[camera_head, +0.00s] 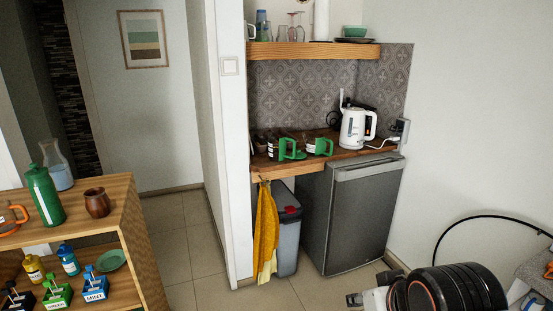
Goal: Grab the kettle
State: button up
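A white kettle (353,128) with a handle on its right side stands upright on the wooden counter (287,171) in the nook. A white cable runs from near it to the wall outlet on the right. My arm shows at the bottom right, dark and rounded. A whitish part with a dark tip at its left end may be my gripper (356,299); it is low in the view, far nearer than the kettle and well below it. I cannot tell whether the fingers are open or shut.
Two green mugs (319,147) stand left of the kettle. A wooden shelf (310,51) hangs above. A grey fridge (352,215), a bin (287,232) and a yellow towel (266,231) are below. A shelf unit (128,215) stands left; tiled floor (190,245) lies between.

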aim_at(354, 123)
jog(key=i, duration=2.15)
